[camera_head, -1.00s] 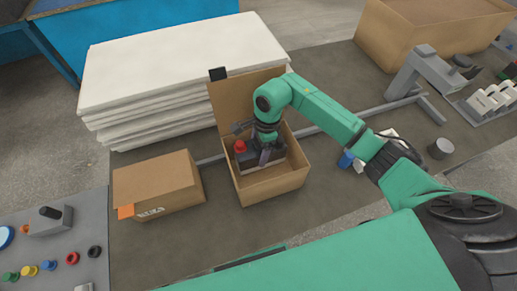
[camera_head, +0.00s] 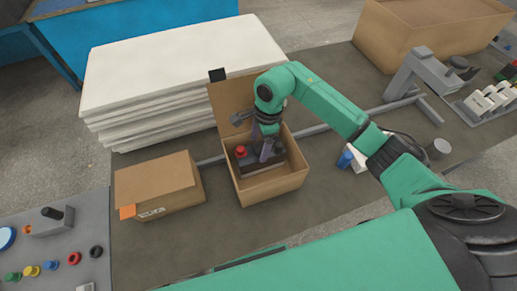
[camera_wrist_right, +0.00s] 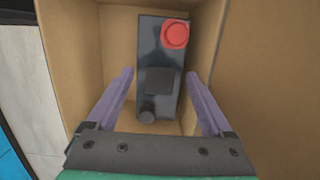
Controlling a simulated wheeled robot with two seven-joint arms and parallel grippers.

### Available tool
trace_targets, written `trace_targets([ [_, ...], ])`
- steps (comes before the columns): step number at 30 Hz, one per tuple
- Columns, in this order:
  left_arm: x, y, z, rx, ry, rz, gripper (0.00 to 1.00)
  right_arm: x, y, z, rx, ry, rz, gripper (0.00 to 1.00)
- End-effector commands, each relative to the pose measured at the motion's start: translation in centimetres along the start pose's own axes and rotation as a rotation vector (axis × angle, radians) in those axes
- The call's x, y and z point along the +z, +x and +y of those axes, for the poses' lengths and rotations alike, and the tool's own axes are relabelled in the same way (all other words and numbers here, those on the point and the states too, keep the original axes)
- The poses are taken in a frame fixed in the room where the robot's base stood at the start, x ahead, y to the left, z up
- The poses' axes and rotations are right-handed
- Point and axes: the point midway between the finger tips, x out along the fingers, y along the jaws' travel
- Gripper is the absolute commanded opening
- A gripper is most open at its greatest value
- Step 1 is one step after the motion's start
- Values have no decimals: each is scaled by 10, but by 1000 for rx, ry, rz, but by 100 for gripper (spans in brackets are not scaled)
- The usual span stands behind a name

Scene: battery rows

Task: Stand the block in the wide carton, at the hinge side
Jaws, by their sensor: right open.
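The open carton (camera_head: 273,190) stands on the bench with its lid raised at the far side. The dark block (camera_head: 249,165), with a red round terminal on top, is inside the carton. In the right wrist view the block (camera_wrist_right: 157,60) stands between the fingers, with its red terminal at the far end and a dark one at the near end. My right gripper (camera_head: 266,153) reaches down into the carton. In the right wrist view its purple fingers (camera_wrist_right: 160,98) are open, one on each side of the block, with gaps showing. My left gripper is out of view.
A closed carton (camera_head: 158,186) stands to the left. White stacked sheets (camera_head: 180,75) lie behind. A grey panel with coloured knobs (camera_head: 60,245) is at the lower left. A large carton (camera_head: 420,40) and a grey stand (camera_head: 418,75) are at the upper right.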

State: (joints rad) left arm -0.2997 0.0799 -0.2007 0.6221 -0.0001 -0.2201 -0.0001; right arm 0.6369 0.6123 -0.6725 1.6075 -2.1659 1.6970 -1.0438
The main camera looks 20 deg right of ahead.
Motion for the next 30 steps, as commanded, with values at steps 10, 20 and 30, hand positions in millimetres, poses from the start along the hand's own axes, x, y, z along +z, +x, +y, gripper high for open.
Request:
trace_targets([
  [10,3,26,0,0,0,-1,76,-1,-69,-2,-7,1,1,94],
  [20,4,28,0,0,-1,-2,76,0,-94,0,2,2,0,94],
  [30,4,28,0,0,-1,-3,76,0,-94,0,2,2,0,94],
])
